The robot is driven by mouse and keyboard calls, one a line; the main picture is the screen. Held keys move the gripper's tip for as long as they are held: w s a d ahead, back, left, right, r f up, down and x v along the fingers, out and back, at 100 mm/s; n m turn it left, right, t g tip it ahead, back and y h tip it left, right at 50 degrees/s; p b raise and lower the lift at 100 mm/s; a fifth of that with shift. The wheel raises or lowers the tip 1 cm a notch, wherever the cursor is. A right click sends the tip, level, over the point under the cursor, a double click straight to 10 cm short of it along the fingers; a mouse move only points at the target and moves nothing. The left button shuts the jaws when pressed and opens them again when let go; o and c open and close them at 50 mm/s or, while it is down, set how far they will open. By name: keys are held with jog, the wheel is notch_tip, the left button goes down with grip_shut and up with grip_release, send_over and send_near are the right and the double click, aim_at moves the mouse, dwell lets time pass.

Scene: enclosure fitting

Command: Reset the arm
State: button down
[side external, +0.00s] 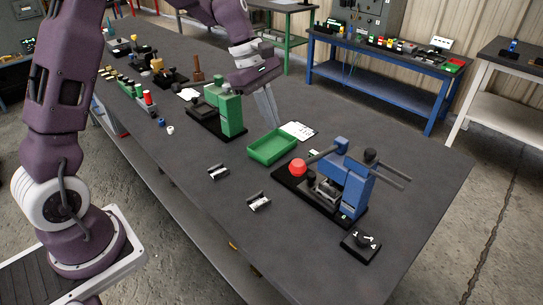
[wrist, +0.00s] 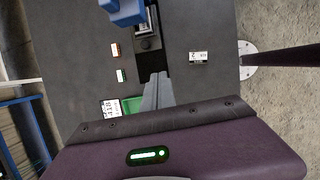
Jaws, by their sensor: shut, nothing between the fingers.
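My gripper (side external: 267,106) hangs above the dark table (side external: 407,173), behind the green tray and beside the green machine in the side external view. Its long grey fingers are shut together with nothing between them. The fingers also show in the wrist view (wrist: 157,90), pointing toward the blue machine. The rest of my arm is purple and reaches over the table from the left.
A green tray (side external: 272,147) sits mid-table. A green machine (side external: 229,112) stands left of it, and a blue machine (side external: 344,183) with a red knob stands right. Two small metal parts (side external: 259,201) lie in front.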

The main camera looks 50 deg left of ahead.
jog(key=s+d+r+m+t+y, duration=0.1)
jog(key=s+d+r+m, duration=0.3)
jog(key=s+r+m, duration=0.45)
jog(key=s+m+t+y, duration=0.2)
jog(key=s+m, duration=0.8)
jog(key=s, duration=0.9)
jog(key=shift+s+r+t+y, duration=0.4)
jog(key=shift+r+t, duration=0.05)
jog(key=shift+t, duration=0.15)
